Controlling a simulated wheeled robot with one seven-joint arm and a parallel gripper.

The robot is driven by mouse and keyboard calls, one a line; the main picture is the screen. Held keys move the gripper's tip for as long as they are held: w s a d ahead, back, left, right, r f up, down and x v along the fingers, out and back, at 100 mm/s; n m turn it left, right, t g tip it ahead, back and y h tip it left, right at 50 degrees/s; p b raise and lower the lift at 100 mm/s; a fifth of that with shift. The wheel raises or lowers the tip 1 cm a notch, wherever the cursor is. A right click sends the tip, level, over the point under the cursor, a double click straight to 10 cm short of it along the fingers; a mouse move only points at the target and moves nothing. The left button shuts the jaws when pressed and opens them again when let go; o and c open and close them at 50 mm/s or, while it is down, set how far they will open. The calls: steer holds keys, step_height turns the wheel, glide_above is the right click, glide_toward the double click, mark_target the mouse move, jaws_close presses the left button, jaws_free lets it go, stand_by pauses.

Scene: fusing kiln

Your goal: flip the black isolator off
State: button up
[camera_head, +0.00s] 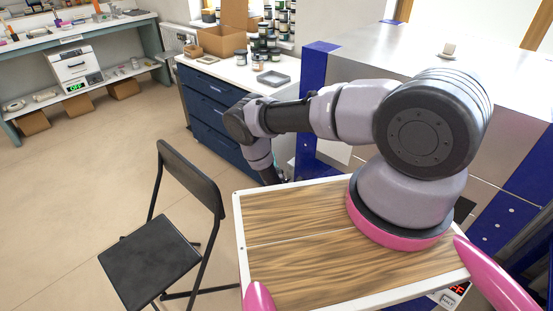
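I cannot make out the black isolator in the head view; it may be hidden behind my arm or outside the picture. A large kiln-like cabinet (375,68) of bare metal with blue edges stands at the right, partly covered by my arm. My gripper (272,177) points down at the end of my arm, beside the cabinet's left blue edge and beyond the wooden board. Its fingertips are hidden, so I cannot tell whether it is open or shut.
A black folding chair (150,262) stands on the floor at left. A dark blue drawer unit (207,108) with jars, a cardboard box (220,38) and a grey tray (273,78) stands behind. A white device (75,66) with an OFF sign sits at the back-left bench.

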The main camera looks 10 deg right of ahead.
steer(key=shift+s+a, duration=0.3)
steer(key=shift+s, duration=0.25)
steer(key=shift+s+a, duration=0.25)
steer(key=shift+s, duration=0.25)
steer(key=shift+s+a+f, duration=0.1)
steer(key=shift+s+f, duration=0.1)
steer(key=shift+s, duration=0.05)
steer(key=shift+c, duration=1)
steer(key=s+a+f, duration=0.2)
steer(key=s+f, duration=0.3)
steer(key=s, duration=0.1)
steer(key=shift+s, duration=0.35)
